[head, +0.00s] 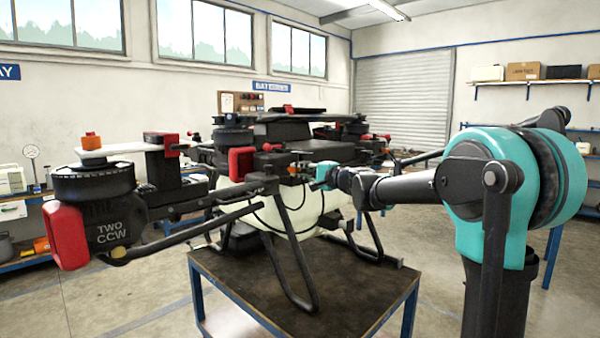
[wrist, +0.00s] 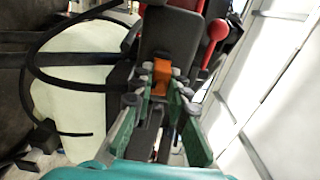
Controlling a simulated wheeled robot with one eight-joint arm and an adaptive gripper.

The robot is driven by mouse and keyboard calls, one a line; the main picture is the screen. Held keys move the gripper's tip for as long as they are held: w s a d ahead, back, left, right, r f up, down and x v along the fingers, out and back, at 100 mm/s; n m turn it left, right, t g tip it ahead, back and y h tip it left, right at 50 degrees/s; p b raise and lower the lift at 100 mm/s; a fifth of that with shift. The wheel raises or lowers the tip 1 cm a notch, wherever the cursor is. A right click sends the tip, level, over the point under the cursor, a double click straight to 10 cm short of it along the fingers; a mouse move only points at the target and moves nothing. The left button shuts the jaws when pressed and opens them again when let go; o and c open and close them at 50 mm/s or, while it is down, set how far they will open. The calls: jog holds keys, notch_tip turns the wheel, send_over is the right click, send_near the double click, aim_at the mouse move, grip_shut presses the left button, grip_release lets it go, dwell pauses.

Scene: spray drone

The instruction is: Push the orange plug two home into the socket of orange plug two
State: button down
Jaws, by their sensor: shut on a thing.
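The orange plug two (wrist: 161,76) shows between my fingertips in the wrist view, against a dark housing on the drone. My gripper (wrist: 160,98) is shut on the plug, with green and grey fingers on both sides of it. In the head view my gripper (head: 308,174) reaches in from the right to the drone's near side, by a small orange spot (head: 293,169). The socket is hidden behind the plug and fingers, so I cannot tell how deep the plug sits.
The drone (head: 265,135) stands on a dark-topped table (head: 330,300). A black cable (wrist: 75,82) loops over the pale tank (wrist: 80,110) left of my fingers. A red lever (wrist: 217,35) is close on the right. A rotor arm with a motor marked TWO CCW (head: 108,225) extends left.

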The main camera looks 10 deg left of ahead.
jog(key=shift+w+a, duration=0.4)
jog(key=shift+a, duration=0.05)
jog(key=c, duration=1.4)
grip_release()
jog(key=v, duration=1.2)
jog(key=shift+s, duration=0.1)
